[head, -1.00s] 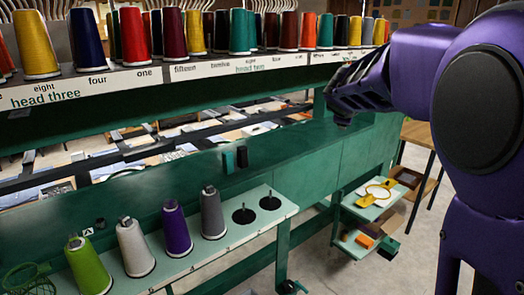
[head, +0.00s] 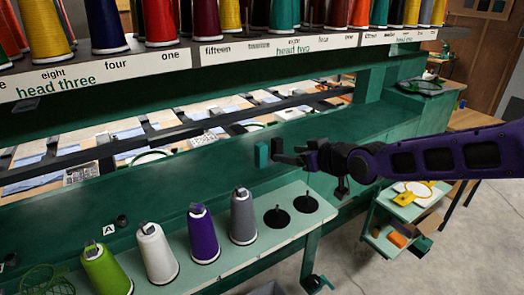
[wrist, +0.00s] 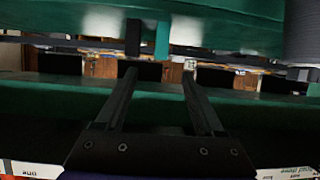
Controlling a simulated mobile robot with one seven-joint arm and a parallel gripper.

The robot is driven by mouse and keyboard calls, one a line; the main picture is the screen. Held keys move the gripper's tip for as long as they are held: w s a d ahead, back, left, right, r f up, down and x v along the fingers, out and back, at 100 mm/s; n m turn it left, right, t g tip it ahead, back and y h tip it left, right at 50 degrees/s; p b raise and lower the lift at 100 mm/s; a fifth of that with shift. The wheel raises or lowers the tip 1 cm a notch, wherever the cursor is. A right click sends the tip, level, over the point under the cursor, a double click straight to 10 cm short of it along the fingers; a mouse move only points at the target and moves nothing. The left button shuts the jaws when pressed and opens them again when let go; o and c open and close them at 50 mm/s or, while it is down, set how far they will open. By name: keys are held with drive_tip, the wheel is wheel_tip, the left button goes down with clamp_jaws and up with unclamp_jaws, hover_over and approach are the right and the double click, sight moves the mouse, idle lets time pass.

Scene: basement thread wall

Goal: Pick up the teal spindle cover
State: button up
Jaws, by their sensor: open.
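The teal spindle cover (head: 261,156) is a small upright block at the green machine body, above the spindle shelf. It also shows in the wrist view (wrist: 162,40), beyond the fingertips and between their lines. A similar black cover (wrist: 133,38) stands close beside it. My gripper (head: 281,156) is open and empty, reaching in from the right, just right of the teal cover in the head view. In the wrist view the fingers (wrist: 159,75) are apart, with a gap to the cover. The black cover is partly confused with the dark fingers in the head view.
A pale shelf (head: 262,246) below holds green, white, purple and grey thread cones, with two empty black spindles (head: 277,217). A rack of cones (head: 165,20) runs above. A small cart (head: 405,212) stands at right. The green ledge (head: 185,175) is mostly clear.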

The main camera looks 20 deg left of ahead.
sight(263, 148)
drive_tip(key=b+x, duration=0.1)
drive_tip(key=x, duration=0.6)
drive_tip(key=r+b+x, duration=0.1)
drive_tip(key=x, duration=0.3)
drive_tip(key=shift+a+f+b, duration=0.1)
drive_tip(key=shift+a+b, duration=0.25)
drive_tip(key=shift+x, duration=3.05)
clamp_jaws()
